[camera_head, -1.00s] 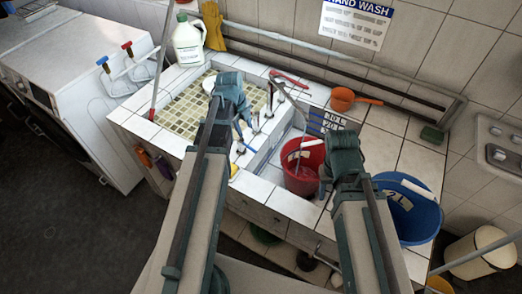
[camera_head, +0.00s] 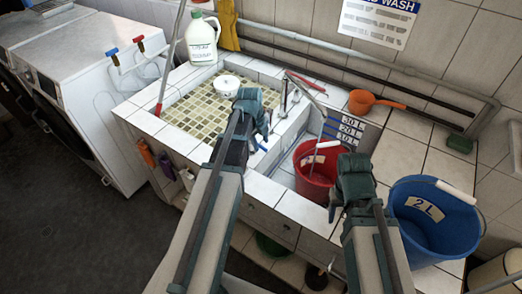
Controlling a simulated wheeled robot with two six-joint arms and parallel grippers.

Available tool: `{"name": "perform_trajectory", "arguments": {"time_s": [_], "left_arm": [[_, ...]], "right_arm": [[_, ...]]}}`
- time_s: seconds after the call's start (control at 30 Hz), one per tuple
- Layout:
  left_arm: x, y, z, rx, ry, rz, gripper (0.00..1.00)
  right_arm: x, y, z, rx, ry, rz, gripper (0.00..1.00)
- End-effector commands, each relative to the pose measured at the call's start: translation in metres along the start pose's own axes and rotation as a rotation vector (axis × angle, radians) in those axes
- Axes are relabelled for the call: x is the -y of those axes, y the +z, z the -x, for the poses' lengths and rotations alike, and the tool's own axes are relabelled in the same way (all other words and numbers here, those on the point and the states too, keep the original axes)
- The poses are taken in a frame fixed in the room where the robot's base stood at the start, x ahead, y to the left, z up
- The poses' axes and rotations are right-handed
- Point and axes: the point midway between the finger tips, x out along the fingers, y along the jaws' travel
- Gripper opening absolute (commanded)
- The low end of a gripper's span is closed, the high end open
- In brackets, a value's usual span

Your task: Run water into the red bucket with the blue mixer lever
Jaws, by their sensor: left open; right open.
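The red bucket (camera_head: 312,187) stands upright in the sink basin right of centre. A grey spout pipe (camera_head: 318,128) reaches down to its opening; I cannot tell whether water runs. A small blue piece, apparently the mixer lever (camera_head: 262,148), shows just below my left gripper, mostly hidden at this size. My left gripper (camera_head: 264,128) is open above the tap area, left of the bucket; I cannot tell whether it touches the lever. My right gripper (camera_head: 337,203) is open in front of the bucket's right side and covers part of it, with nothing visible in it.
A blue bucket (camera_head: 425,236) marked 2 L stands on the right. An orange scoop (camera_head: 362,101) and a green block (camera_head: 460,144) lie on the back ledge. A white bowl (camera_head: 225,88) and a white jug (camera_head: 201,42) are at the back left. Pipes run along the wall.

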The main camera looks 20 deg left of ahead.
Motion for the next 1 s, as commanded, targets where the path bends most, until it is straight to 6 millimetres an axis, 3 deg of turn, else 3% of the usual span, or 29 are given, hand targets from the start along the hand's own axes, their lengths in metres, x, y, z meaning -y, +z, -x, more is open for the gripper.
{"name": "perform_trajectory", "arguments": {"time_s": [0.1, 0.4, 0.67, 1.0], "left_arm": [[-0.0002, 0.0001, -0.0116, 0.0, 0.0, 0.0, 0.47], [0.0002, 0.0, -0.011, 0.0, 0.0, 0.0, 0.47], [0.0001, -0.0001, -0.011, 0.0, 0.0, 0.0, 0.02], [0.0, 0.0, -0.0111, 0.0, 0.0, 0.0, 0.0]], "right_arm": [[0.0011, -0.0007, -0.0113, 0.0, 0.0, 0.0, 0.5], [0.001, -0.0006, -0.0107, 0.0, 0.0, 0.0, 0.5], [0.001, -0.0006, -0.0107, 0.0, 0.0, 0.0, 0.5], [0.001, -0.0006, -0.0108, 0.0, 0.0, 0.0, 0.5]]}}
